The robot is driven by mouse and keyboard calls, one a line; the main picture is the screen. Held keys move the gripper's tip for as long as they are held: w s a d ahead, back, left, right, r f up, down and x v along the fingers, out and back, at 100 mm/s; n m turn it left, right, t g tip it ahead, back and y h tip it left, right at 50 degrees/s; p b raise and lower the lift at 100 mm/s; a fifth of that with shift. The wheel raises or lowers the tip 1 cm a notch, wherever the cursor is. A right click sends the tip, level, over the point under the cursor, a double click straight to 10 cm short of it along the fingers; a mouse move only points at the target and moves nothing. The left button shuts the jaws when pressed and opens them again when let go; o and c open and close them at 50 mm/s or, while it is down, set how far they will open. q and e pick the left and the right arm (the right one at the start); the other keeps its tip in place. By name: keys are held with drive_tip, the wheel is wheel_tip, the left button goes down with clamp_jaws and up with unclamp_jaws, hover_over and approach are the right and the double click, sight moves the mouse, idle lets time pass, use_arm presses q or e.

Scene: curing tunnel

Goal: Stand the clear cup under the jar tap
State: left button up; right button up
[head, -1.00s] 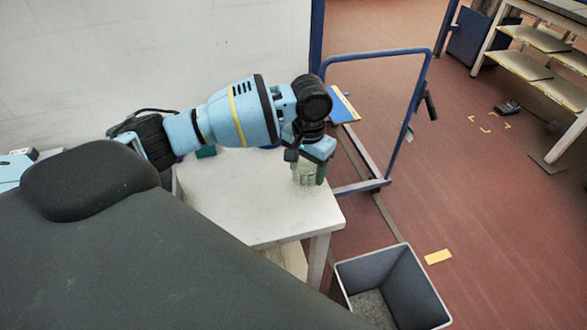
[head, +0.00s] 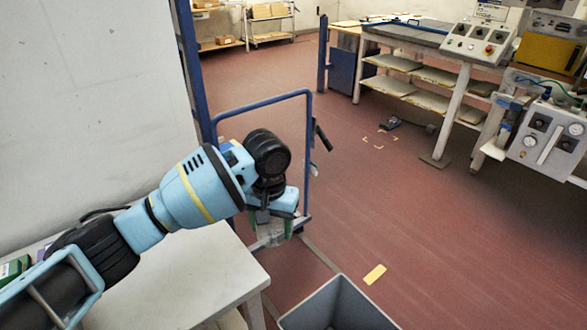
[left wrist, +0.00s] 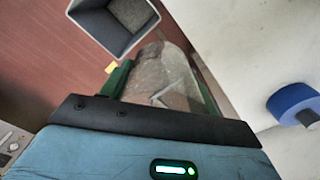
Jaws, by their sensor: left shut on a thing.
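My left gripper (head: 273,226) is shut on the clear cup (head: 268,236), just past the right end of the white table in the head view. In the left wrist view the see-through cup (left wrist: 163,78) sits between the two green fingers of the left gripper (left wrist: 165,85). The cup is partly hidden by the gripper body in the head view. No jar or tap can be made out. My right gripper is not in view.
The white table (head: 200,275) is at lower left, with a green box (head: 14,268) on it. A grey bin (head: 335,305) stands on the floor at the bottom. A blue-framed trolley (head: 309,160) stands behind the gripper. The red floor beyond is largely clear. A blue round object (left wrist: 293,102) lies at right in the wrist view.

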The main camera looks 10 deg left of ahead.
use_arm(q)
drive_tip(key=shift+r, duration=0.1)
